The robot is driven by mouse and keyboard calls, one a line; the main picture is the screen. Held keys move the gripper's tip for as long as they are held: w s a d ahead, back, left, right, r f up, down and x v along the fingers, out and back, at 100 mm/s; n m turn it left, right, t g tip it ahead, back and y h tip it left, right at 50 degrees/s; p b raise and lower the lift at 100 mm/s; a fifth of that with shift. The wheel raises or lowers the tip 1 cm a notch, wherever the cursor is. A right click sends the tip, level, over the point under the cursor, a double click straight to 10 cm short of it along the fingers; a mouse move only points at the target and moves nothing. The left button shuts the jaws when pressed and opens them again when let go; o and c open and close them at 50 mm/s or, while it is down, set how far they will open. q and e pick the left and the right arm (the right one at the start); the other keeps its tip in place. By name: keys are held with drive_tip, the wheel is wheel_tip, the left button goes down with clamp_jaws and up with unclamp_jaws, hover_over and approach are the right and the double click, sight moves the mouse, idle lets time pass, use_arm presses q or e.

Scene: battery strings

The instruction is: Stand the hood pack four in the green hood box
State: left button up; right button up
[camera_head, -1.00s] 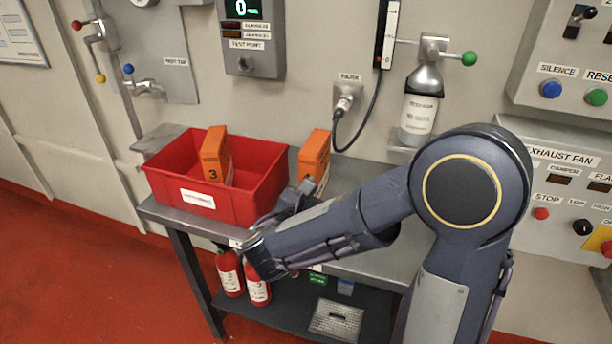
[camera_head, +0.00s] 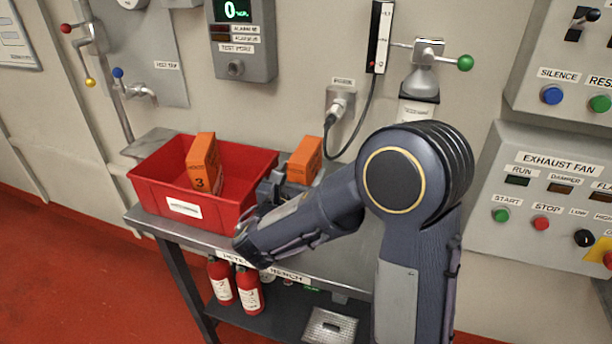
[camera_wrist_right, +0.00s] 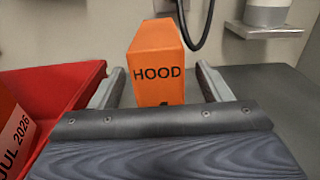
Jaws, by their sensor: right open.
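An orange pack (camera_head: 305,160) stands on the bench, right of the red box. In the right wrist view it is the orange pack marked HOOD (camera_wrist_right: 157,75); its number is mostly hidden at the lower edge. My right gripper (camera_head: 277,184) is open, with one finger on either side of this pack (camera_wrist_right: 160,88). Gaps show between the pack and both fingers. Another orange pack, marked 3 (camera_head: 204,163), stands slightly tilted inside the red box. No green box is in view. My left gripper is not in view.
The red box (camera_head: 160,196) stands at the bench's left end, close to my right gripper's left finger. A cable (camera_head: 356,138) hangs behind the bench. Red bottles (camera_head: 249,290) stand on the lower shelf. Bare bench (camera_wrist_right: 270,85) lies right of the pack.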

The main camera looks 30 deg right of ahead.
drive_tip(key=shift+x, duration=1.5)
drive_tip(key=shift+r, duration=0.1)
clamp_jaws()
drive_tip(key=shift+a, duration=0.1)
